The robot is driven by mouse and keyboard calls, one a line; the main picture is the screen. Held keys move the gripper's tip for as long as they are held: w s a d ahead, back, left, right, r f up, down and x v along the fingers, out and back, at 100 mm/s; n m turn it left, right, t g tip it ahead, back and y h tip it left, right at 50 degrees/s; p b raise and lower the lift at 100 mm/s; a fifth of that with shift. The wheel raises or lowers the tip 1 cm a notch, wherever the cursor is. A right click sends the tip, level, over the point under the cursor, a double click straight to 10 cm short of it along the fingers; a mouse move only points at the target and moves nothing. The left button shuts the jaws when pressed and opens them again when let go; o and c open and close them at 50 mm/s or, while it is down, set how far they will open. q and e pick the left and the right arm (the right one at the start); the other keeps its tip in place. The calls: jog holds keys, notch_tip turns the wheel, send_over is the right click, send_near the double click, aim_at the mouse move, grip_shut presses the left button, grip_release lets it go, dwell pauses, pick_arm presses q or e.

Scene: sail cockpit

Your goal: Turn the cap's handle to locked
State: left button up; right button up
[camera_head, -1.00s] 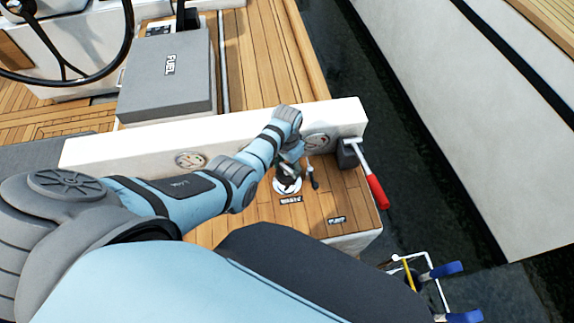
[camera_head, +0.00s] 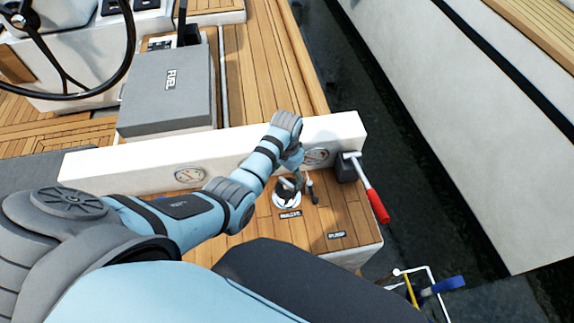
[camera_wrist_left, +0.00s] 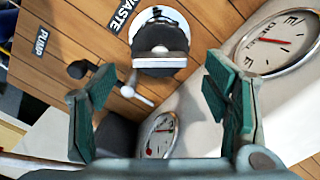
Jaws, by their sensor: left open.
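The cap (camera_head: 287,198) is a dark round fitting with a pale metal rim, set in the wooden deck behind the WASTE label (camera_head: 290,214). In the left wrist view the cap (camera_wrist_left: 159,35) shows at the top centre, with a raised grey handle (camera_wrist_left: 160,60) across it. My left gripper (camera_head: 298,180) is above the cap in the head view. In the left wrist view its two green-padded fingers (camera_wrist_left: 160,90) are wide apart and empty, with the handle beyond and between them, apart from both. No locked mark is readable. My right gripper is not in view.
A black-knobbed lever (camera_wrist_left: 95,73) stands beside the cap, near the PUMP label (camera_wrist_left: 40,42). A white wall with gauges (camera_wrist_left: 275,42) rises close by. A red-handled lever (camera_head: 377,204) on a grey box (camera_head: 346,168) is to the right, at the deck's edge.

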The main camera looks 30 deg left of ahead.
pick_arm(q)
notch_tip(320, 180, up, 9)
jog(key=shift+d+f, duration=0.1)
jog(key=shift+f, duration=0.05)
dwell(0.4)
